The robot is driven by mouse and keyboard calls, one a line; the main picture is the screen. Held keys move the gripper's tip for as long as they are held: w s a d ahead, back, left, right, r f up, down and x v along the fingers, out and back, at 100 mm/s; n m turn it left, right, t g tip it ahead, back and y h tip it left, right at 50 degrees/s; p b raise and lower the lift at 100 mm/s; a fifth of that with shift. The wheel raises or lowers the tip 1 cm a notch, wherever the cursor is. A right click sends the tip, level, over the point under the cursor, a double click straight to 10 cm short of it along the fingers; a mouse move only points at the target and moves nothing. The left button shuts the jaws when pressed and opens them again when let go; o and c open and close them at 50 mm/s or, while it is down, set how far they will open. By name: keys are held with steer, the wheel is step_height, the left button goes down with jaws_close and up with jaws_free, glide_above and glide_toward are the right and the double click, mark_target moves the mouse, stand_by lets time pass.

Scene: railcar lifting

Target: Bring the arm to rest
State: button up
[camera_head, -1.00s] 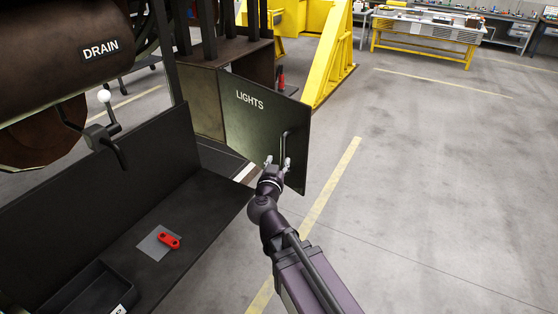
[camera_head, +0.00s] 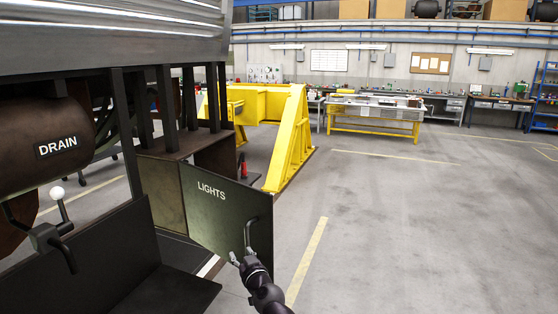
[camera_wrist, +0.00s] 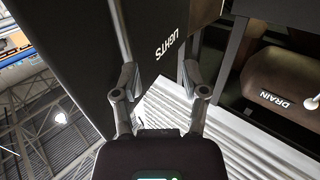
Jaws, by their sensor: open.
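The dark LIGHTS door (camera_head: 225,215) stands swung out from its box, with a grey bar handle (camera_head: 247,233) near its outer edge. My gripper (camera_head: 242,257) is at the lower end of this handle, its fingers apart. In the wrist view my gripper (camera_wrist: 160,74) is open, with nothing held between its fingertips. The handle (camera_wrist: 120,30) runs down toward the left finger there; I cannot tell whether they touch. The LIGHTS door (camera_wrist: 155,35) fills the middle behind. Most of my arm is below the head view.
The DRAIN tank (camera_head: 45,130) and a white-knobbed lever (camera_head: 58,193) are at the left. A dark shelf (camera_head: 170,292) lies below them. A yellow stand (camera_head: 285,140) is behind the door, and a yellow-framed workbench (camera_head: 375,120) is farther back. The floor to the right is clear.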

steer(key=s+d+f+g+h+b, duration=0.15)
steer(key=s+d+f+g, duration=0.25)
steer(key=d+f+g, duration=0.7)
steer(key=s+d+f+m+g+h, duration=0.2)
steer(key=s+d+f+h, duration=0.1)
steer(key=d, duration=0.5)
steer(key=s+d+f+m+g+h, duration=0.2)
steer(key=s+d+f+m+h, duration=0.1)
steer(key=s+d+f, duration=0.3)
steer(key=s+d, duration=0.1)
steer(key=d, duration=0.1)
steer(key=shift+d+g+b, duration=0.3)
steer(key=shift+d+b, duration=0.05)
steer(key=shift+f+h, duration=0.1)
steer(key=shift+h, duration=0.15)
